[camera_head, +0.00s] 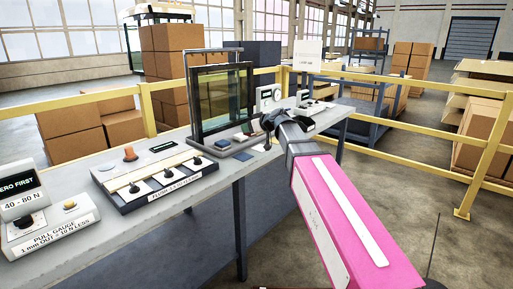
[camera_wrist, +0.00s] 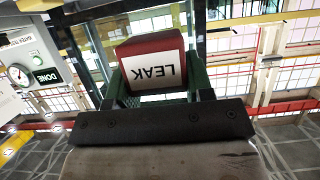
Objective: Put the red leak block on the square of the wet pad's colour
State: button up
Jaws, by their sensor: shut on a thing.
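My gripper (camera_wrist: 154,82) is shut on the red leak block (camera_wrist: 154,47) in the wrist view. The block's white face reads LEAK, upside down in the picture. Small flat patches lie near the frame's foot, including a bluish one (camera_head: 243,156). I cannot tell which patch is the wet pad or what colour it is, and my arm may hide others.
The grey bench (camera_head: 130,212) carries a plunger panel (camera_head: 150,178), a pull gauge (camera_head: 45,219) and a dial unit (camera_head: 268,96). Yellow rails (camera_head: 400,126) run behind the bench.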

jog(key=w+d+f, duration=0.1)
jog(key=w+f, duration=0.1)
jog(key=w, duration=0.1)
jog(key=w+d+f, duration=0.2)
jog(key=w, duration=0.1)
jog(key=w+d+f, duration=0.1)
jog(key=w+f, duration=0.1)
jog(key=w, duration=0.1)
jog(key=shift+w+d+f, duration=0.1)
jog(key=shift+w+d, duration=0.05)
jog(key=shift+d, duration=0.05)
jog(key=shift+f, duration=2)
jog(key=shift+f, duration=0.1)
jog(key=o, duration=0.9)
jog(key=shift+o, duration=0.2)
